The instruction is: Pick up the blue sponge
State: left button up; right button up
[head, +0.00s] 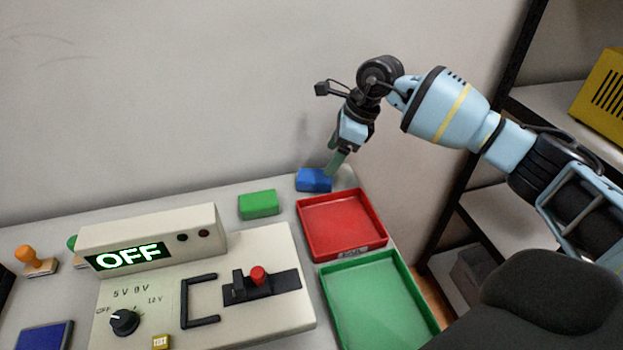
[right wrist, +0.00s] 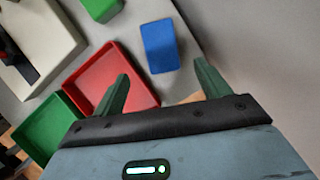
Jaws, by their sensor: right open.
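The blue sponge (head: 312,181) lies on the table near its back right corner, behind the red tray. It also shows in the right wrist view (right wrist: 160,46), ahead of the fingertips and between their lines. I cannot tell the exact height over the sponge. My left gripper is not in view.
A green sponge (head: 259,204) lies left of the blue one. The red tray (head: 352,254) and green tray (head: 335,325) stand in front. A device with an OFF display (head: 205,226) fills the left. The wall is close behind; a shelf (head: 510,228) stands right.

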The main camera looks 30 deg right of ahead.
aim_at(318, 176)
jog(key=shift+x, duration=3.85)
jog(key=shift+w, duration=0.2)
jog(key=c, duration=1.1)
jog(key=shift+r, duration=0.1)
jog(key=shift+r, duration=0.1)
jog(key=shift+r, duration=0.5)
notch_tip(318, 176, up, 2)
jog(key=shift+r, duration=0.25)
jog(key=s+a, duration=0.1)
jog(key=s, duration=0.4)
jog(key=s+a, duration=0.1)
jog(key=s, duration=0.4)
jog(key=s+r, duration=0.1)
jog(key=s, duration=0.4)
jog(key=shift+s+a+r, duration=0.1)
jog(key=shift+s+a, duration=0.3)
